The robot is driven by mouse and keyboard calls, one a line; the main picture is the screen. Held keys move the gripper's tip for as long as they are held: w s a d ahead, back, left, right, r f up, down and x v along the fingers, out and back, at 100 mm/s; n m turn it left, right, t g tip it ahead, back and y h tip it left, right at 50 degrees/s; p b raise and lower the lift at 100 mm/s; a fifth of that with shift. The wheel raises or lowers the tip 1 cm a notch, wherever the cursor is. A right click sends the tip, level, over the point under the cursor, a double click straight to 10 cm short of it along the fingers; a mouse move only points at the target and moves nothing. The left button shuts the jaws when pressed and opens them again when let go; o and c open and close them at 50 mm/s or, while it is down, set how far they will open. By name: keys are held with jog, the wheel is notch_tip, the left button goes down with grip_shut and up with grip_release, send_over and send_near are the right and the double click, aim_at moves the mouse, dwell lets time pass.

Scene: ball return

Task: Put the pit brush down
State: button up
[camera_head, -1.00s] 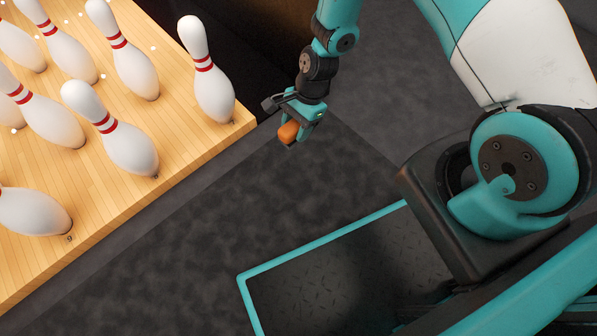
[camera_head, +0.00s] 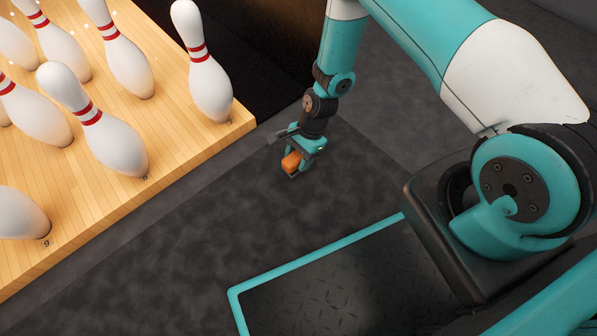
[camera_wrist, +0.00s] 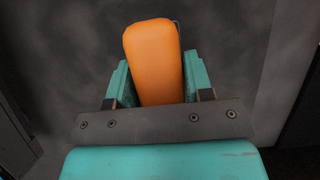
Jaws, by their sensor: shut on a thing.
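The pit brush shows as an orange block-like part (camera_head: 291,162) held at the end of my arm in the head view. In the wrist view the same orange part of the pit brush (camera_wrist: 154,62) stands between the two teal fingers. My gripper (camera_head: 300,160) is shut on it, over the dark grey floor to the right of the pin deck. The lower end of the brush is hidden in both views, and I cannot tell whether it touches the floor.
Dark carpet-like floor (camera_head: 200,235) lies open below my gripper. My own teal-edged base is at the bottom right.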

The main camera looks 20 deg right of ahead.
jog(key=shift+f+b, duration=1.05)
jog(key=shift+f, duration=1.3)
jog(key=shift+f, duration=0.4)
jog(key=o, duration=0.9)
jog(key=shift+c, duration=0.2)
jog(key=shift+r+b, duration=0.1)
jog(key=shift+b, duration=0.4)
